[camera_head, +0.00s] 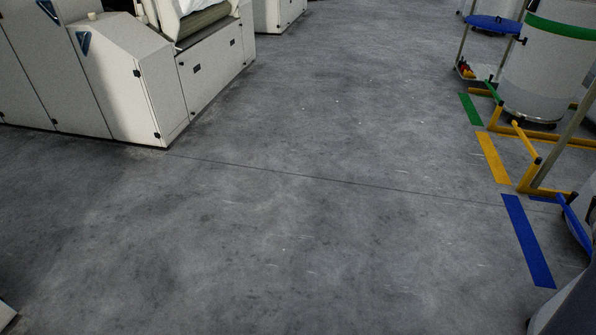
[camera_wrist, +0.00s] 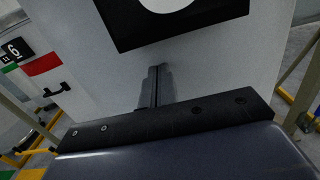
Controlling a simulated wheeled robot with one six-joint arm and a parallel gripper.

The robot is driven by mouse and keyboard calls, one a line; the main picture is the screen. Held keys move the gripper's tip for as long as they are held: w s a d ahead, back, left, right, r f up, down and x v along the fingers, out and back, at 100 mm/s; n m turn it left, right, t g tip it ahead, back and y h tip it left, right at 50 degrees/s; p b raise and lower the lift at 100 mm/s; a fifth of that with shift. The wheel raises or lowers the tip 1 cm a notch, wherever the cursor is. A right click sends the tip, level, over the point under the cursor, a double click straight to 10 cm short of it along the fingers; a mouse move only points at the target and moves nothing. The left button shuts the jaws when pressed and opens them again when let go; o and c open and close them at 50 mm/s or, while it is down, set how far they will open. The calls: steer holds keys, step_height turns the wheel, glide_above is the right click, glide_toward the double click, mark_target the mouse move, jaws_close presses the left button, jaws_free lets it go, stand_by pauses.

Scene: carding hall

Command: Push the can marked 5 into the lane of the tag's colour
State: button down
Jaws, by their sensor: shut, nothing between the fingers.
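In the wrist view my gripper (camera_wrist: 154,72) is shut and empty, its narrow fingers pointing at a pale upright surface (camera_wrist: 215,75) close in front. I cannot tell whether they touch. A black plate with part of a white shape (camera_wrist: 128,30) is on that surface; no number is readable. At the left edge a black plate marked 6 (camera_wrist: 14,49) shows above a red patch (camera_wrist: 45,64). In the head view coloured floor strips mark lanes at the right: green (camera_head: 470,108), yellow (camera_head: 493,158) and blue (camera_head: 528,240). I cannot identify the can marked 5 or the tag.
In the head view a pale can with a green band (camera_head: 543,75) stands at the upper right, beside yellow floor rails (camera_head: 545,191). A blue round plate (camera_head: 495,24) is behind it. Cream machines (camera_head: 120,75) stand at the upper left. The grey floor (camera_head: 300,200) between is clear.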

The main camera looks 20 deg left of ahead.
steer(key=w+d+p, duration=0.1)
steer(key=d+p, duration=0.7)
steer(key=d, duration=0.7)
steer(key=shift+w+d, duration=0.3)
